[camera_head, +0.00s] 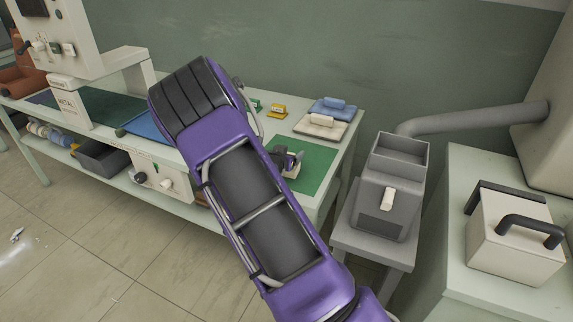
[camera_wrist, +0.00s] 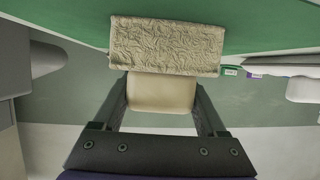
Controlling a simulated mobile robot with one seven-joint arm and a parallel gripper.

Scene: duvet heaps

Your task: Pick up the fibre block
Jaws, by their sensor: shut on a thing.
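In the wrist view a block with a beige, wrinkled, fibrous-looking face (camera_wrist: 165,45) lies beyond my fingertips against the green mat (camera_wrist: 60,22). I take it as the fibre block. Its smooth cream part (camera_wrist: 160,93) sits between my fingers, and my gripper (camera_wrist: 161,92) is shut on it. In the head view my gripper (camera_head: 287,161) is low over the green mat (camera_head: 316,160) at the bench's right end.
Behind the mat lie a cream pad (camera_head: 320,125) and a blue pad (camera_head: 333,108), each with a handle, and a small yellow block (camera_head: 278,111). A grey open-topped box (camera_head: 386,212) stands right of the bench. A cream case (camera_head: 515,240) with a black handle stands farther right.

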